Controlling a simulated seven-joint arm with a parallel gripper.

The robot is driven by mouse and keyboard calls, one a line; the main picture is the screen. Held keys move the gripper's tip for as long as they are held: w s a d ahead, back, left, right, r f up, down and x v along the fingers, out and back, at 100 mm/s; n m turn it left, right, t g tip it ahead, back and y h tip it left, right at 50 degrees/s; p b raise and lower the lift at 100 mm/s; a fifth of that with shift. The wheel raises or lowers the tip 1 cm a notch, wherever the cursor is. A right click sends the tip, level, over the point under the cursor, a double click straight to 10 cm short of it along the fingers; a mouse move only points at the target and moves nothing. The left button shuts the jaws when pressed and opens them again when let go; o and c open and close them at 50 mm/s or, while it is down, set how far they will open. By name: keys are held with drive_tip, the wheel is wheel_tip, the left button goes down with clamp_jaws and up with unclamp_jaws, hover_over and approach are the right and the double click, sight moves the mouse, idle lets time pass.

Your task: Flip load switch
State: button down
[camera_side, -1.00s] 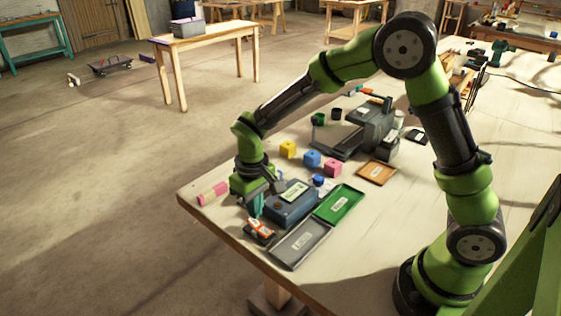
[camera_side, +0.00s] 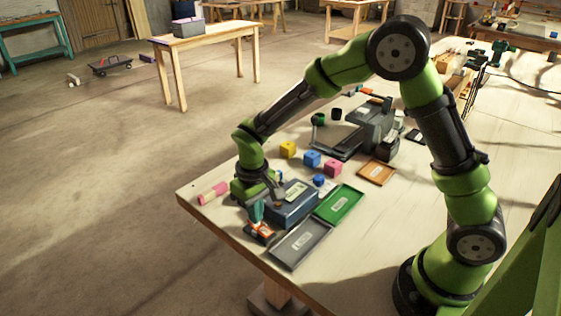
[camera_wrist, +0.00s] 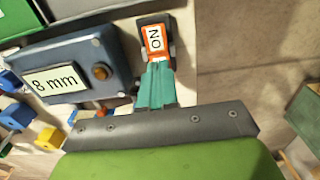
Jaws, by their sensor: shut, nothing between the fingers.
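The load switch is a small dark block with an orange and white rocker (camera_side: 260,231) at the table's near left edge, in front of the blue box. In the wrist view its plate (camera_wrist: 155,38) reads "ON", seen turned. My gripper (camera_side: 258,220) points down at the switch with its teal fingers together and nothing between them. In the wrist view the fingertips (camera_wrist: 159,66) are at the switch's near end, touching or almost touching it; I cannot tell which. The fingers hide part of that end.
The blue box (camera_wrist: 68,62) labelled "8 mm" stands close beside the switch. A grey tray (camera_side: 318,232) and a green tray (camera_side: 357,195) lie to the right. Yellow (camera_side: 287,148), blue (camera_side: 312,157) and pink (camera_side: 333,166) blocks stand behind. A pink cylinder (camera_side: 214,193) lies left.

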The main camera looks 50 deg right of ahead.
drive_tip(key=shift+f, duration=0.7)
drive_tip(key=shift+r, duration=3.55)
drive_tip(key=shift+s+f, duration=0.2)
drive_tip(key=shift+f, duration=0.05)
drive_tip(key=s+d+r+m+t+y, duration=0.1)
drive_tip(key=s+d+r+m+t, duration=0.1)
drive_tip(key=s+r, duration=0.5)
drive_tip(key=s+d+r+m+t+y, duration=0.1)
drive_tip(key=s+d+r+t, duration=0.3)
drive_tip(key=s+r, duration=0.4)
drive_tip(key=shift+s+d+m+t, duration=0.25)
drive_tip(key=shift+s+m+t, duration=0.3)
drive_tip(key=shift+s, duration=0.25)
